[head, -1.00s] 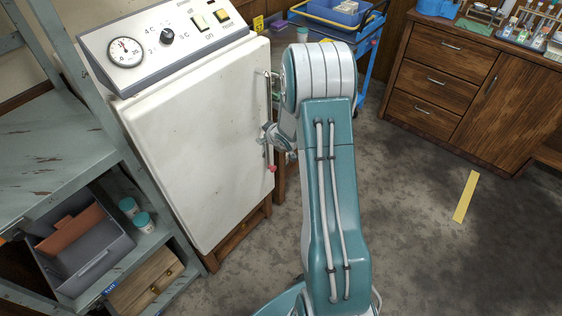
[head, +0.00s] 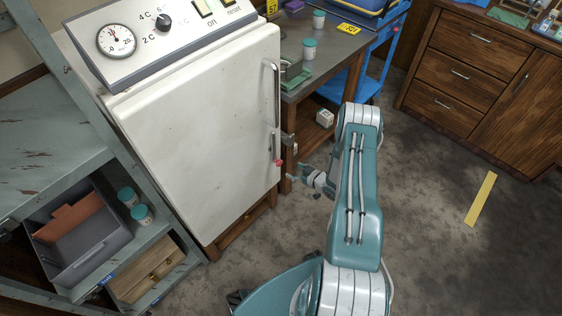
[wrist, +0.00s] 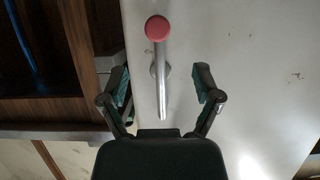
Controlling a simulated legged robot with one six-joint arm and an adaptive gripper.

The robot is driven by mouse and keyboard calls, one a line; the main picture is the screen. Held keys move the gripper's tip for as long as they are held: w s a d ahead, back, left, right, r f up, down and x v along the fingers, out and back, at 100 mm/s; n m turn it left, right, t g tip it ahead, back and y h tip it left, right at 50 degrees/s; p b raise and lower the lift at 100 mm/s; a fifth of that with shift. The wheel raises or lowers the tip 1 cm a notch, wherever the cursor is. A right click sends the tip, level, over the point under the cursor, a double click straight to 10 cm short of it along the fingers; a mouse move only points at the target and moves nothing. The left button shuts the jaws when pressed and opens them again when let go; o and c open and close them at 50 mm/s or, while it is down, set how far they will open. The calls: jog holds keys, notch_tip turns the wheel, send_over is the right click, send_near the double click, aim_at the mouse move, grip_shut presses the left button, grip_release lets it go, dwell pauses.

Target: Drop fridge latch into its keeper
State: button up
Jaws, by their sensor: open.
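The white fridge (head: 200,130) is upright with its door closed or nearly closed; I cannot tell which. The fridge latch (head: 278,162) shows as a small red knob low on the door's right edge, below the vertical metal handle (head: 275,95). A grey metal bracket (head: 288,143) sits beside it at the edge; I cannot tell if it is the keeper. My gripper (head: 299,180) is open and empty, just right of and below the knob. In the wrist view, the latch's red knob (wrist: 158,28) and metal rod lie ahead, between my spread fingers (wrist: 162,88), apparently untouched.
A grey shelf rack (head: 60,190) with a bin and white jars stands left of the fridge. A side table (head: 335,55) with jars and a blue cart (head: 350,90) stand behind right. A wooden cabinet (head: 470,80) is at the far right. The floor on the right is open.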

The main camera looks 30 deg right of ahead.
aim_at(281, 163)
jog(key=x, duration=0.8)
jog(key=shift+w+d+f, duration=0.2)
jog(key=shift+w+d, duration=0.05)
jog(key=shift+w, duration=0.05)
jog(key=shift+w+a+f, duration=0.1)
jog(key=shift+w+a, duration=0.25)
jog(key=shift+a, duration=0.05)
jog(key=shift+d, duration=0.15)
grip_shut()
